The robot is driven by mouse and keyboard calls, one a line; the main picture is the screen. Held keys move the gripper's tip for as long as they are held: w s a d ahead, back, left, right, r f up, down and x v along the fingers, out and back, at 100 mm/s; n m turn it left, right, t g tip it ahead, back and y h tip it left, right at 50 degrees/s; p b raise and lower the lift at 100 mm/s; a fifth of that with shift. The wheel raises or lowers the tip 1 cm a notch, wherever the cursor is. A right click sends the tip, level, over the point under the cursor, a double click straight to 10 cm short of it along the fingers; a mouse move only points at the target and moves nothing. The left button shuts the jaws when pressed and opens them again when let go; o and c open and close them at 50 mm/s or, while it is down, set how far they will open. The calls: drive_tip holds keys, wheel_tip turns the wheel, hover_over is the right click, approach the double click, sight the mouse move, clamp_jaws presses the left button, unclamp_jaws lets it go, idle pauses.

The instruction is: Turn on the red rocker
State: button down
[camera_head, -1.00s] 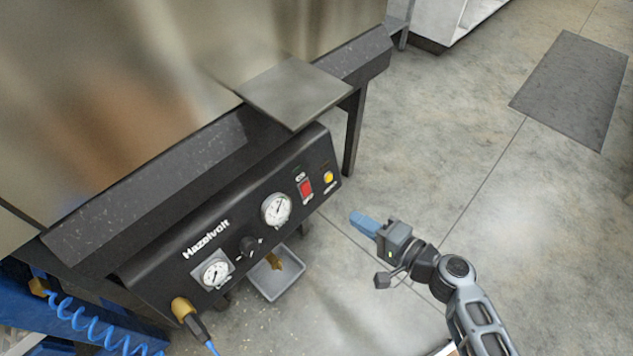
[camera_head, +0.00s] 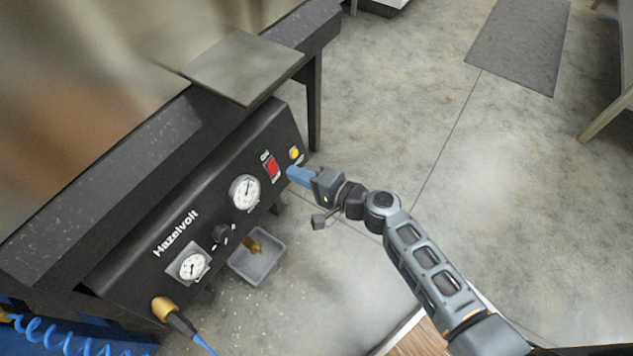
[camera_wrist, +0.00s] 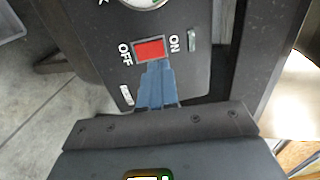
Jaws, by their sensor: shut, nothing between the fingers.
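The red rocker (camera_head: 271,167) sits in the black Hazelvolt panel (camera_head: 205,215), between a white dial and a yellow button. It also shows in the wrist view (camera_wrist: 150,49), with ON printed on its right and OFF on its left. Which side is pressed in I cannot tell. My gripper (camera_head: 292,173) has blue fingers, shut and empty, pointing at the panel just right of the rocker. In the wrist view the fingertips (camera_wrist: 157,65) overlap the rocker's lower edge; whether they touch it I cannot tell.
The yellow button (camera_head: 294,153) is close to the fingers. A dial (camera_head: 245,192), a knob (camera_head: 222,234) and a second dial (camera_head: 192,265) lie along the panel. A flat metal plate (camera_head: 243,68) juts out above. A tray (camera_head: 257,262) stands below; open floor lies right.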

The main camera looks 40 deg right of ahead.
sight(272, 164)
drive_tip(key=shift+b+x, duration=0.3)
drive_tip(key=shift+x, duration=2.2)
